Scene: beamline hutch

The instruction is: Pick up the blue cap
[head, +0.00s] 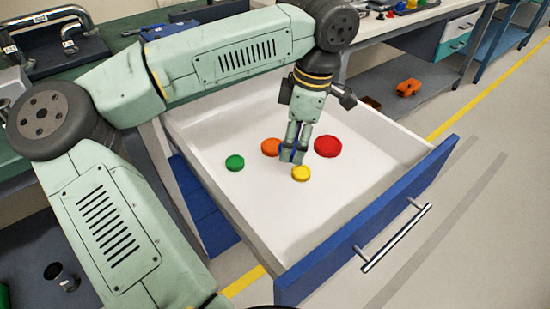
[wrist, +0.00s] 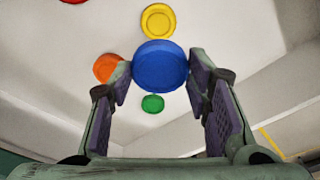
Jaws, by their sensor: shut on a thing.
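The blue cap (wrist: 160,67) is a round disc between the two fingers of my gripper (wrist: 158,82) in the wrist view. The fingers are shut on its left and right edges. In the head view my gripper (head: 293,156) points down into the open drawer, and the cap is mostly hidden by the fingers. Only a small patch of blue shows between them. I cannot tell for sure whether the cap touches the drawer floor.
The open white drawer (head: 245,210) has a blue front with a metal handle (head: 395,238). On its floor lie a green cap (head: 235,162), an orange cap (head: 270,147), a red cap (head: 328,146) and a yellow cap (head: 301,173), close around my gripper. The drawer's front part is clear.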

